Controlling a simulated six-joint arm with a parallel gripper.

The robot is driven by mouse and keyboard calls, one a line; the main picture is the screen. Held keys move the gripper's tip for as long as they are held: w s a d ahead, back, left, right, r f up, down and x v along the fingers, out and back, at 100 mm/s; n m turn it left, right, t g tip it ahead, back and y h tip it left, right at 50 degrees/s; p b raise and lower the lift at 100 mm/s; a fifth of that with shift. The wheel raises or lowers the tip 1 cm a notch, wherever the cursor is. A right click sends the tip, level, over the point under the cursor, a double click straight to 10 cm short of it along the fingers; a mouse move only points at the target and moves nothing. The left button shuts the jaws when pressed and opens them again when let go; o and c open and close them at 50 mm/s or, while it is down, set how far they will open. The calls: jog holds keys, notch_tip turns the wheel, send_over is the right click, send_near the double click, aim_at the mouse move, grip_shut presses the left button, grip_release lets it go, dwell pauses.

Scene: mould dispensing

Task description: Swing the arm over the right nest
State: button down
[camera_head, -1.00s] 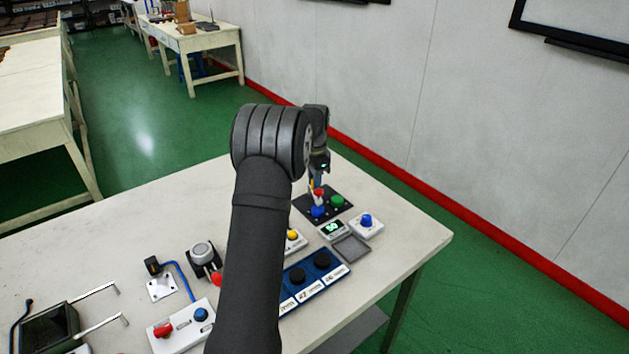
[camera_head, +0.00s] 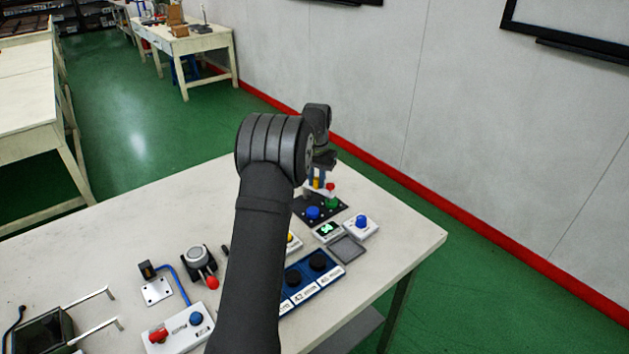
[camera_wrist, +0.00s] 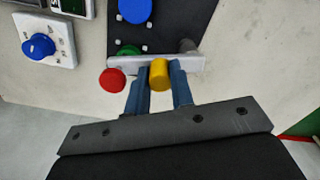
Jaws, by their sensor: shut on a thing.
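My gripper (camera_wrist: 158,88) is shut on an upright yellow peg (camera_wrist: 159,74) on a pale swing arm (camera_wrist: 195,63). The arm has a red knob (camera_wrist: 112,80) at one end and a grey post (camera_wrist: 187,46) near the other. In the head view the red knob (camera_head: 330,187) is just behind the green disc (camera_head: 333,203), the right one on the dark plate (camera_head: 303,202). The blue disc (camera_head: 313,212) is uncovered to its left. In the wrist view the green disc (camera_wrist: 128,50) is partly hidden by the swing arm; exact alignment over it is unclear.
A lit display (camera_head: 327,229), a box with a blue knob (camera_head: 361,222) and a grey tray (camera_head: 347,249) stand in front of the plate. A blue panel with black knobs (camera_head: 318,261) is nearer. The table's right side is clear.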

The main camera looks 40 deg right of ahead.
jog(key=shift+w+d+n, duration=0.1)
jog(key=shift+d+n, duration=0.2)
jog(key=shift+n, duration=0.6)
jog(key=shift+r, duration=0.1)
jog(key=c, duration=1.5)
grip_release()
jog(key=shift+c, duration=0.2)
notch_tip(320, 180, up, 17)
jog(key=shift+r, duration=0.15)
notch_tip(320, 180, down, 18)
jog(key=shift+r, duration=0.2)
